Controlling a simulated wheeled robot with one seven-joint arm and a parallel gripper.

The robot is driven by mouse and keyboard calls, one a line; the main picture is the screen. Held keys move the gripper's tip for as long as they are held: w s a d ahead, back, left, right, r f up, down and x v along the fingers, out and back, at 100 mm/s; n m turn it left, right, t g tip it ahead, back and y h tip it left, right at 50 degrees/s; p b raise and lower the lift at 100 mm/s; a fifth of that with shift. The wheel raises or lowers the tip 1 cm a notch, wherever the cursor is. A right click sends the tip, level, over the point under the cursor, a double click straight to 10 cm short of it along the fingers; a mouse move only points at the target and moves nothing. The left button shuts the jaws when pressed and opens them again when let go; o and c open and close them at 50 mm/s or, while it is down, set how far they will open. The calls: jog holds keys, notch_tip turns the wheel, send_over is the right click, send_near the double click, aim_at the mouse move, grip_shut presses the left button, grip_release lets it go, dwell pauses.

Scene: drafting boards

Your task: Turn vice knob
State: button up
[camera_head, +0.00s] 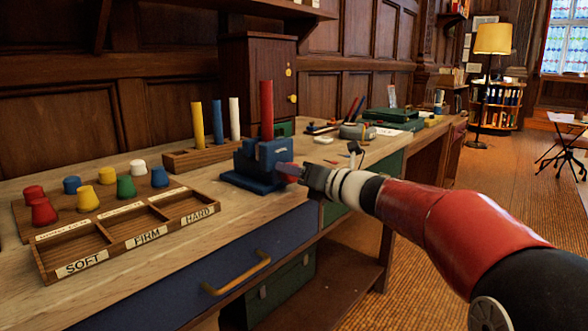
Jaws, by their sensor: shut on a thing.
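The blue vice (258,178) stands on the workbench near its front edge. A red cylinder (267,108) stands upright at the vice's jaws. My gripper (292,171) reaches in from the right and meets the vice's right side, where its knob is. It is shut on the knob, which is mostly hidden by the fingers. How far the knob is turned cannot be told.
Behind the vice is a wooden rack (203,155) with yellow, blue and white cylinders. At left are a board with several coloured pegs (87,198) and a compartment tray (127,240) labelled SOFT, FIRM and HARD. A dark wooden cabinet (258,75) stands behind.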

jog(key=m, duration=0.4)
jog(key=shift+w+f+m, duration=0.1)
jog(key=shift+f+m, duration=0.2)
jog(key=shift+m, duration=1.6)
jog(key=o, duration=1)
jog(key=v, duration=0.8)
jog(key=shift+b, duration=0.3)
